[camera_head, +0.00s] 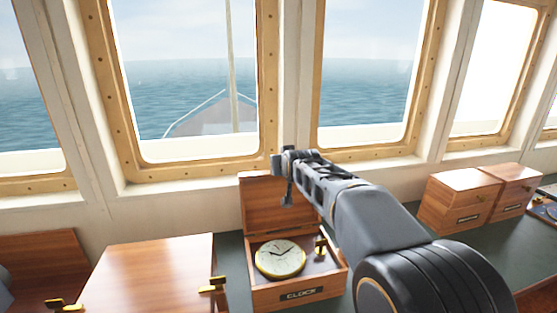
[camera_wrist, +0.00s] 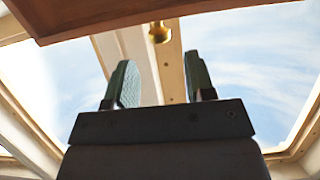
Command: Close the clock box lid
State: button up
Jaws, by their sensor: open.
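The clock box (camera_head: 295,291) stands on the dark counter below the windows, with a "CLOCK" label on its front. Its wooden lid (camera_head: 262,205) is open and stands upright at the back. A round white clock (camera_head: 280,258) with a brass rim lies inside the box. My gripper (camera_head: 284,178) is in front of the lid's upper part in the head view, fingers pointing down; whether it touches the lid cannot be told. In the wrist view my gripper (camera_wrist: 160,85) has its two fingers apart with nothing between them. A wooden edge (camera_wrist: 100,15), probably the lid, shows above them with a brass knob (camera_wrist: 160,32).
A wooden cabinet top (camera_head: 150,275) with brass latches is left of the clock box. Two closed wooden boxes (camera_head: 460,200) (camera_head: 514,190) stand at the right. Windows and their frames rise behind. The counter between the clock box and the right boxes is partly hidden by my arm.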

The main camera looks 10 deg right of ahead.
jog(key=shift+p+x, duration=0.55)
jog(key=shift+x, duration=2.15)
jog(key=shift+c, duration=0.2)
grip_shut()
